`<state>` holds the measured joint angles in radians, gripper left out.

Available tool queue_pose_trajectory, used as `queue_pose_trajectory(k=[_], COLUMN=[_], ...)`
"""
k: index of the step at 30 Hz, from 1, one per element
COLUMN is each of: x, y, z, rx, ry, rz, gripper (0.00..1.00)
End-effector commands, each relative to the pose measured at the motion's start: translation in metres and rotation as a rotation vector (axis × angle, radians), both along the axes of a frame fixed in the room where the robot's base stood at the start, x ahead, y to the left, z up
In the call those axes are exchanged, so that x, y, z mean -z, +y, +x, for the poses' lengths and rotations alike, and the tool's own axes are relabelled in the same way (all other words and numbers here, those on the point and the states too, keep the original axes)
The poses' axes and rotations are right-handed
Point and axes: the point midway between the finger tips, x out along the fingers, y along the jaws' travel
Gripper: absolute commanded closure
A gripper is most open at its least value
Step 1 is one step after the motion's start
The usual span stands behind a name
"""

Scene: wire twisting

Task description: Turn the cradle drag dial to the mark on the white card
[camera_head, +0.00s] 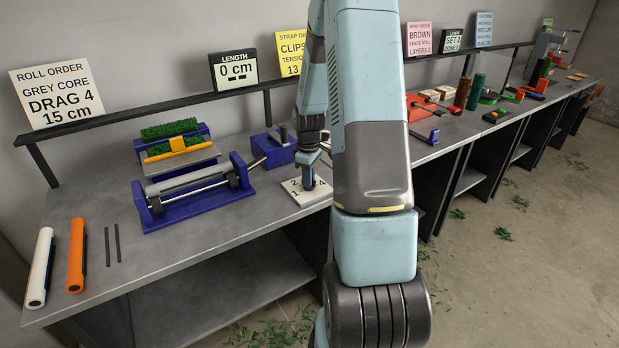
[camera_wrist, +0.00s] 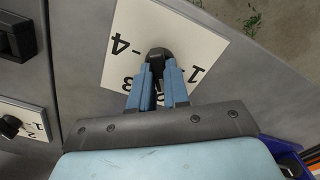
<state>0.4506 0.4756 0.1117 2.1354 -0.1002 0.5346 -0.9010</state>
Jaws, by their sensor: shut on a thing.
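The white order card (camera_head: 56,95) at the left back reads "Roll order, grey core, drag 4, 15 cm". The drag dial's pale square plate (camera_head: 296,197) lies at the bench front, right of the blue cradle (camera_head: 190,203). Its printed 2, 1 and 4 show in the head view. In the wrist view the plate (camera_wrist: 195,45) shows 4, 3 and 1 upside down. My gripper (camera_head: 307,182) points down over the plate. Its blue fingers (camera_wrist: 160,82) are shut on the black dial knob (camera_wrist: 158,54). The fingers hide part of the knob; I cannot tell its setting.
A blue unit (camera_head: 272,150) stands just behind the dial. A length display (camera_head: 235,70) reads 0 cm. White (camera_head: 40,267) and orange (camera_head: 76,255) rolls lie at the left. A second small dial plate (camera_wrist: 30,122) shows at the wrist view's left edge.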

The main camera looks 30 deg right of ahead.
Motion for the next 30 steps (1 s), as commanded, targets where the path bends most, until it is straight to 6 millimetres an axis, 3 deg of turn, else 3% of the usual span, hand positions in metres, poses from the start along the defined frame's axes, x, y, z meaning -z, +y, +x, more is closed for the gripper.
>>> queue_pose_trajectory(k=[30], x=[0.0011], y=[0.0002], z=[-0.0001], rx=[0.962], ry=[0.001], rz=[0.0], gripper=[1.0])
